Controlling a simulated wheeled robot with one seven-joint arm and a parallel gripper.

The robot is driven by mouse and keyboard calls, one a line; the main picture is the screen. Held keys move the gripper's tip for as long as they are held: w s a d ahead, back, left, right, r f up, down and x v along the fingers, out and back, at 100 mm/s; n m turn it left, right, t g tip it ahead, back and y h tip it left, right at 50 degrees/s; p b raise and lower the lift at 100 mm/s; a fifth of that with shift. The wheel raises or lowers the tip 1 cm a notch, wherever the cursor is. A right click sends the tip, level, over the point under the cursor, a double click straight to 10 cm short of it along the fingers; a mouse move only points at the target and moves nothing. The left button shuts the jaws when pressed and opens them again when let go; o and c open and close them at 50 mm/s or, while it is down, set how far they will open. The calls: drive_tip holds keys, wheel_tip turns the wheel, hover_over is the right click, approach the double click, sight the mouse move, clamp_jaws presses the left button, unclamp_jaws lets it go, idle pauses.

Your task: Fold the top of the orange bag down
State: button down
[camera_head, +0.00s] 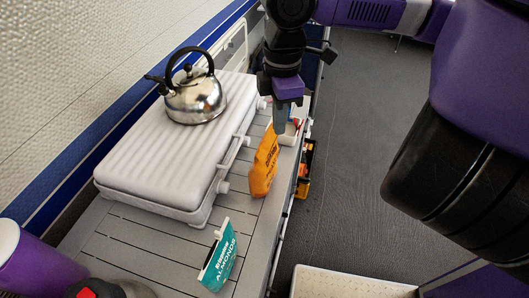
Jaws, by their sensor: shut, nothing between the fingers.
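The orange bag (264,163) stands upright on the grey slatted counter, just right of the white stove. Its top narrows toward my gripper. My gripper (281,128) points down right at the upper back edge of the bag, with its fingers together. The fingertips partly overlap the bag's top in this view, and I cannot tell whether they touch it. No bag material shows between the fingers. The far side of the bag is hidden.
A steel kettle (195,97) sits on the white stove (165,150). A teal almonds bag (219,260) stands nearer on the counter (150,250). A purple cup (25,262) is at the lower left. A white bin (350,285) stands on the open grey floor.

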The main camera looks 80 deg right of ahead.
wheel_tip(320, 180, up, 7)
drive_tip(key=s+p, duration=0.1)
drive_tip(key=p, duration=0.4)
drive_tip(key=shift+s+f+p, duration=0.2)
drive_tip(key=shift+s+p, duration=0.15)
drive_tip(key=shift+a, duration=0.1)
